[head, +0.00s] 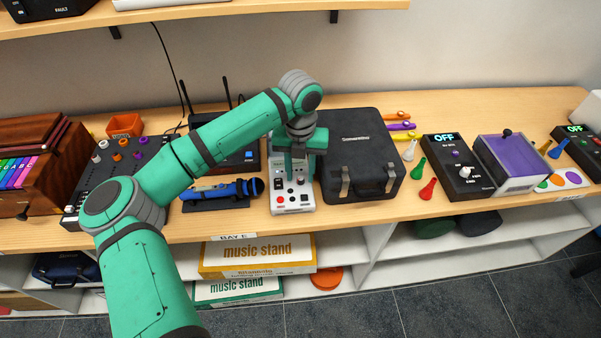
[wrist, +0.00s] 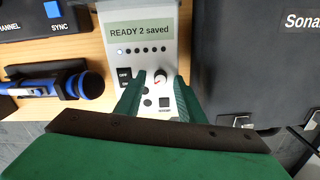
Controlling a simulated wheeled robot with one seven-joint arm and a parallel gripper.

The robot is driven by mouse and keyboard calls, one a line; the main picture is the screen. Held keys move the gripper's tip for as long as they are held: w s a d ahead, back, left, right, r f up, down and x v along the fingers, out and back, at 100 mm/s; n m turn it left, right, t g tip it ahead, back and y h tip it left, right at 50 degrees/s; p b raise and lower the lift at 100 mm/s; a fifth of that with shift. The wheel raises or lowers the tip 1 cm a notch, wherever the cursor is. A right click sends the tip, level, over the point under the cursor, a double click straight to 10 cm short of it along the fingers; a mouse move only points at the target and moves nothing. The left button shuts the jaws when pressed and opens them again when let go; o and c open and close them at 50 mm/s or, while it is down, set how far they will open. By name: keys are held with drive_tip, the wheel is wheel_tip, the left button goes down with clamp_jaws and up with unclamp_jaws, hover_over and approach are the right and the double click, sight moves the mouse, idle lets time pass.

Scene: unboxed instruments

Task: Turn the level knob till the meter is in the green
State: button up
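The white device (head: 292,207) stands on the shelf, below my gripper in the head view. In the wrist view its display (wrist: 142,31) reads "READY 2 saved". Under it is a row of small lights (wrist: 146,50); the leftmost looks lit white and the others dark, with no green visible. A small knob (wrist: 160,77) with a red mark sits below the row; its label is hidden. My gripper (wrist: 159,82) is open, its green fingertips apart on either side of the knob. I cannot tell whether they touch it. An OFF/ON switch (wrist: 124,77) is beside the left finger.
A black case (head: 362,160) stands close on the right. A blue microphone (head: 222,190) lies on the left, beside a black box with a SYNC button (wrist: 58,16). Another black box reading OFF (head: 458,170) is farther right. The shelf's front strip is narrow.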

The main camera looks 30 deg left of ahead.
drive_tip(key=shift+f, duration=0.35)
clamp_jaws()
drive_tip(key=m, duration=0.4)
drive_tip(key=shift+m, duration=2.3)
